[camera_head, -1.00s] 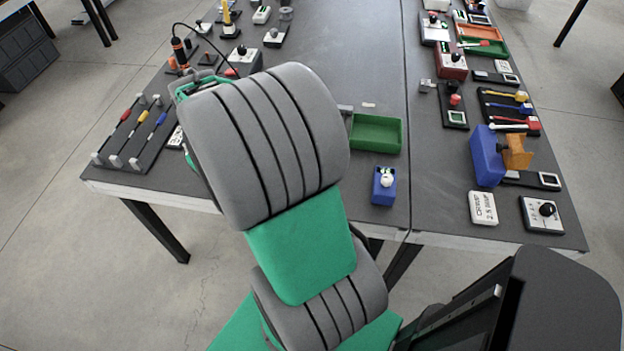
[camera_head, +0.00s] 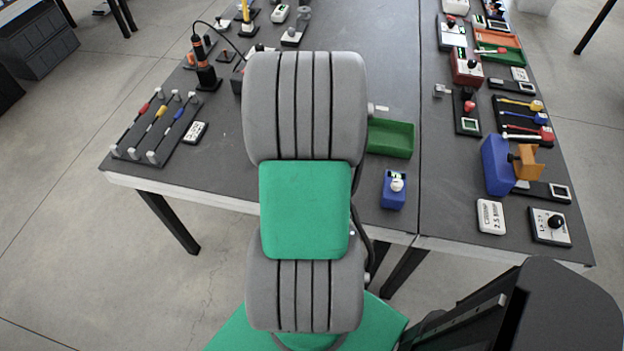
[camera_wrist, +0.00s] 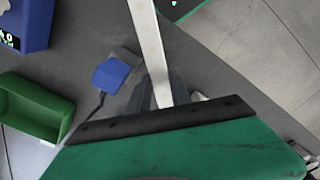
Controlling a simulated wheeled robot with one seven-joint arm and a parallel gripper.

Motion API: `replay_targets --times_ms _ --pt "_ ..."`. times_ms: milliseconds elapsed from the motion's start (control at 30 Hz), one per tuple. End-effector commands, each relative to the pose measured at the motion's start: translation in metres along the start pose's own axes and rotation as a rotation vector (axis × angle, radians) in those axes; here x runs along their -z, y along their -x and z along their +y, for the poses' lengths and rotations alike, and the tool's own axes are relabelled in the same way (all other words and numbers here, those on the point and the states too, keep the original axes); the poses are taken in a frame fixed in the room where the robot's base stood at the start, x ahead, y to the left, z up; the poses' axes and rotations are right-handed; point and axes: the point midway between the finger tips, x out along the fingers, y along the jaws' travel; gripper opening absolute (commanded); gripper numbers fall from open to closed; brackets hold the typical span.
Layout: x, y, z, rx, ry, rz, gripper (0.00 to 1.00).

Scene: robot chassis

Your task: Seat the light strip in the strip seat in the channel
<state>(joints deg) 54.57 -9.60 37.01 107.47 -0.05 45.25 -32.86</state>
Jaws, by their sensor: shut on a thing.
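A long pale strip, taken to be the light strip (camera_wrist: 149,45), shows in the wrist view. It runs from the top edge down to my gripper (camera_wrist: 162,95). My gripper is shut on the strip near its lower visible end, and the strip's upper end lies outside the view. The dark fingers are partly hidden behind my green wrist part. In the head view my own arm hides the gripper and the strip. I cannot make out the channel or its strip seat in either view.
A green tray (camera_head: 390,138) and a small blue box (camera_head: 393,188) stand right of my arm. A rack of tools (camera_head: 158,125) and an upright orange-black tool (camera_head: 203,68) stand left. A blue block with an orange part (camera_head: 496,165) stands right. Mid-table is mostly bare.

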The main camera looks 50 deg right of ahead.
Motion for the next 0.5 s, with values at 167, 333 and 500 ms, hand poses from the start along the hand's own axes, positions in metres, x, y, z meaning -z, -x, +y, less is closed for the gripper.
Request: replay_targets --times_ms 167,333,500 --pt "0.0 -0.029 0.0 0.001 0.0 -0.002 0.0" --pt "0.001 -0.044 0.0 -0.001 0.0 0.001 0.0" --pt "0.001 -0.044 0.0 -0.001 0.0 0.002 0.0"
